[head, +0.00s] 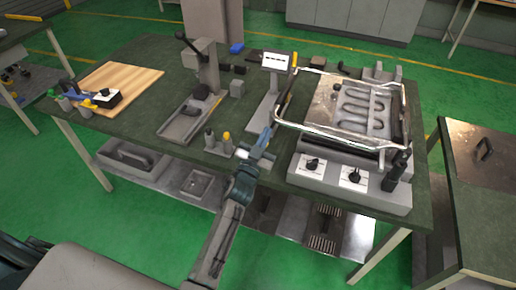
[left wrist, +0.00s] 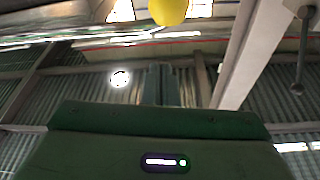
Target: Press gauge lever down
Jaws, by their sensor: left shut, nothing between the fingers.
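The gauge (head: 275,62) has a white display on a grey stand, around the middle of the bench in the head view. A dark lever with a yellow tip (head: 294,60) slants up beside its right side. My left gripper (head: 267,134) is in front of the gauge stand, below the lever's yellow end. It is shut and empty. In the left wrist view its closed fingers (left wrist: 165,84) point up toward the roof, and a round yellow knob (left wrist: 168,11) shows above them. Whether the gripper touches the lever cannot be told. My right gripper is out of view.
A heating element unit (head: 352,180) with a wire frame and black knobs stands right of the gripper. A wooden board (head: 122,82) lies far left.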

